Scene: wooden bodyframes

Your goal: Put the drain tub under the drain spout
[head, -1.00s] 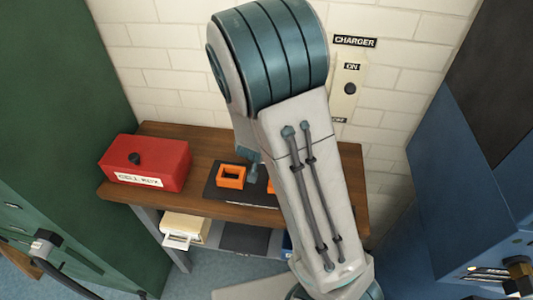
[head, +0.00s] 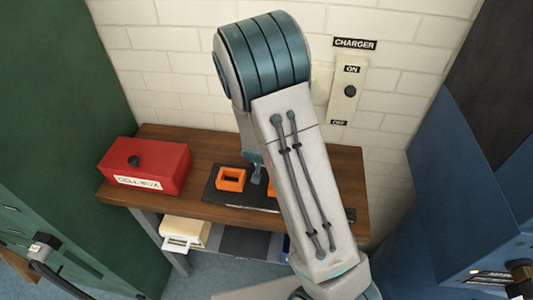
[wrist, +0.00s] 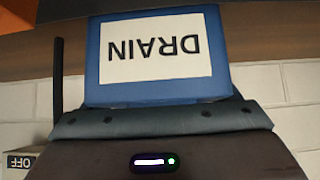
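The blue drain tub (wrist: 92,75) is close up in the wrist view, with a white label reading DRAIN upside down. My gripper (wrist: 160,122) shows as a dark grey bar and housing with a small light, right up against the tub in the picture. Its fingertips do not show, so I cannot tell whether it grips the tub. I cannot make out a drain spout for certain.
A wooden bench (head: 220,212) carries a red cell box (head: 145,167) and an orange frame (head: 231,178) on a black mat. A cream box (head: 185,231) is on the lower shelf. A charger panel (head: 347,90) is on the wall. Green and blue cabinets (head: 450,190) flank the bench.

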